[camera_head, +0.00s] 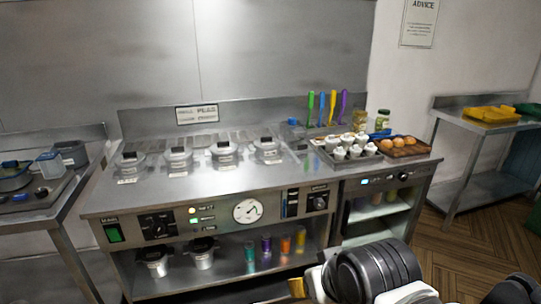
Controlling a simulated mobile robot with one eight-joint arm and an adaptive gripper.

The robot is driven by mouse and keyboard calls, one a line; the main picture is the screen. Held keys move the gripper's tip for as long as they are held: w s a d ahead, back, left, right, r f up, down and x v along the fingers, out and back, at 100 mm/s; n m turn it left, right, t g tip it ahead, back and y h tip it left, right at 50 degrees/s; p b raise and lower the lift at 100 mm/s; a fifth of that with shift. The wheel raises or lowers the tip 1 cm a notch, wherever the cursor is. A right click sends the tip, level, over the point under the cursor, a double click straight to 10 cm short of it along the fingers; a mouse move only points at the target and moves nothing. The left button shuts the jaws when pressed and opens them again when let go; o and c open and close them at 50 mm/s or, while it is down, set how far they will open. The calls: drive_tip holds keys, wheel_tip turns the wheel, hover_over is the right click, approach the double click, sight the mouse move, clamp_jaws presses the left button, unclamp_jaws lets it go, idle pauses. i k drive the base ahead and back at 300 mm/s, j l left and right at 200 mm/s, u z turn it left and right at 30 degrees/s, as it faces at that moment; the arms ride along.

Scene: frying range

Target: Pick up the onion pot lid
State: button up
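Several small lidded pots stand in a row on the steel counter, each with a dark knob or tag on its lid and a pale label in front. They are the far left pot (130,160), the second pot (179,158), the third pot (224,152) and the right pot (268,151). The labels are too small to read, so I cannot tell which lid is the onion one. All these lids appear seated on their pots. Part of my arm shows at the bottom right, below and in front of the counter; my gripper's fingers cannot be made out.
The counter (210,184) has a bare front strip. A tray of white containers (349,148), a tray of brown round items (399,146) and coloured-handled utensils (326,107) stand at right. Two more pots (201,254) and coloured cups (267,246) sit on the shelf below. Side tables flank the range.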

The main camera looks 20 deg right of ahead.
sight(267, 143)
drive_tip(key=i+l+u, duration=0.1)
drive_tip(key=i, duration=0.4)
drive_tip(key=i+l+u, duration=0.1)
drive_tip(key=i+l, duration=0.2)
drive_tip(key=i, duration=0.25)
drive_tip(key=i+l+u, duration=0.1)
drive_tip(key=i+l, duration=0.2)
drive_tip(key=i, duration=0.2)
drive_tip(key=i+l+u, duration=0.1)
drive_tip(key=i+l, duration=0.2)
drive_tip(key=i, duration=0.2)
